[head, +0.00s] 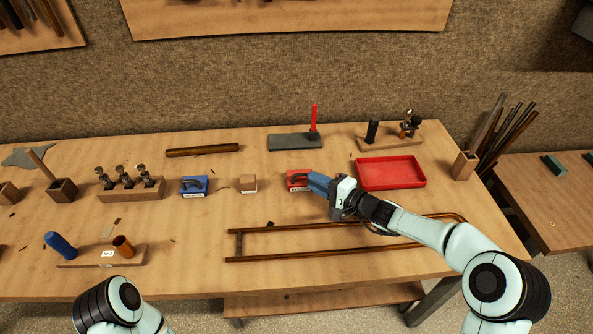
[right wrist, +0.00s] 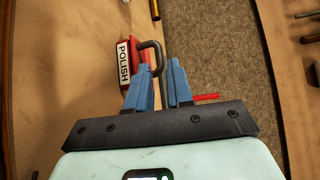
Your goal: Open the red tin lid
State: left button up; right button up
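The red tin (head: 297,179) sits on the bench, left of the red tray. In the right wrist view the red tin (right wrist: 127,62) shows its white POLISH label and a dark, bent handle (right wrist: 153,47). My right gripper (head: 312,182) is at the tin's right side, its blue fingers partly covering it in the head view. In the right wrist view my right gripper (right wrist: 160,66) has its fingers apart, with the handle's near end between them; I see no clear grip. The lid looks down on the tin. My left gripper is out of view.
An empty red tray (head: 391,173) lies right of the tin. A grey slab (head: 289,142) with an upright red stick (head: 314,118) is behind. Long brass tubing (head: 300,256) lies in front.

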aim_at(304, 175)
jog(key=x, duration=0.7)
jog(key=shift+w+a+p, duration=0.15)
jog(key=shift+w+p, duration=0.15)
jog(key=shift+p, duration=0.05)
grip_shut()
